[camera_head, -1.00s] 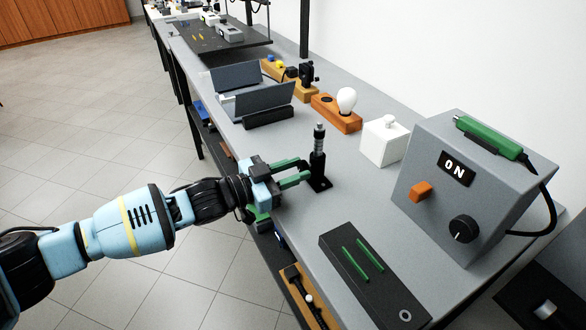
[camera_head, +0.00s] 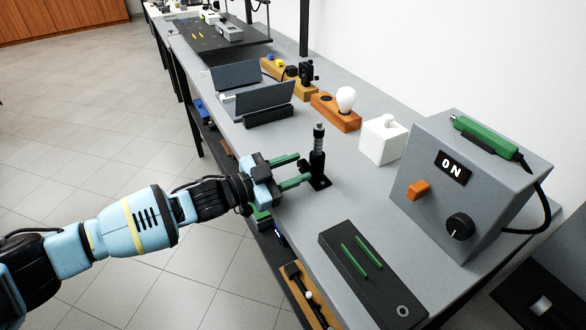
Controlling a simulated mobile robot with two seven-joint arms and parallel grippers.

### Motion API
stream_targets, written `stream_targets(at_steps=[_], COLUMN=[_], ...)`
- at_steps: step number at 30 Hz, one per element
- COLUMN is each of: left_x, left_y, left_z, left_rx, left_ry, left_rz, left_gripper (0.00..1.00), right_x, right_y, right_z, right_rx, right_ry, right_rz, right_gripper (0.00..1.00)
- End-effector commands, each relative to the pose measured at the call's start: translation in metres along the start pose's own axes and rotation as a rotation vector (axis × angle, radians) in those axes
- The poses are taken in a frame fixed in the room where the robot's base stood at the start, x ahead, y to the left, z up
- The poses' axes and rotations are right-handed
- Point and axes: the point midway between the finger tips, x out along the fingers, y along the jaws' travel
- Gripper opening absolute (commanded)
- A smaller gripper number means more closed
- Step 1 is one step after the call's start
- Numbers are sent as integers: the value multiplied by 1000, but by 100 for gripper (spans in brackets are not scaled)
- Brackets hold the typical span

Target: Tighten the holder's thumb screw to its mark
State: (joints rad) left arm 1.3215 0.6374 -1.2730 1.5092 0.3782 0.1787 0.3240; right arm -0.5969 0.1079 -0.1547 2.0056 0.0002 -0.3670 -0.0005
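The holder (camera_head: 318,160) is a slim black upright post with a grey upper part, standing on a small black base plate on the bench. A small dark knob, which looks like its thumb screw (camera_head: 303,165), sticks out on its left side. My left gripper (camera_head: 303,170) comes in from the left with two green fingers. The fingers are apart, one on the far side and one on the near side of the knob, with their tips close to the post. I cannot tell whether they touch the knob. No mark can be made out. My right gripper is not in view.
A grey power box (camera_head: 470,185) reading ON stands to the right, with a green pen-like tool on top. A white block (camera_head: 383,142) and a bulb on an orange base (camera_head: 336,113) stand behind the holder. A dark tray (camera_head: 375,275) with green rods lies in front.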

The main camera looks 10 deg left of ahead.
Motion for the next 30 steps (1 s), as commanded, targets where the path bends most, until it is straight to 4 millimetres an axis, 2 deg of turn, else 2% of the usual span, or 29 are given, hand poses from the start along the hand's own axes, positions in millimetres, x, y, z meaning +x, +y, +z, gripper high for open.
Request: stream_targets(at_steps=[3, 13, 24, 30], left_x=[0, -5, -60, -76], left_y=[0, 0, 0, 0], left_z=[0, 1, 1, 1], left_rx=[0, -1, -1, -1], left_ry=[0, -1, -2, -1], left_rz=[0, 0, -1, 0], left_gripper=[50, 50, 50, 50], right_x=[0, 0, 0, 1], right_y=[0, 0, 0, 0], right_z=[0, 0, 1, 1], right_rx=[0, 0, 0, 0], right_ry=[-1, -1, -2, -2], right_rz=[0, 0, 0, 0], right_gripper=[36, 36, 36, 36])
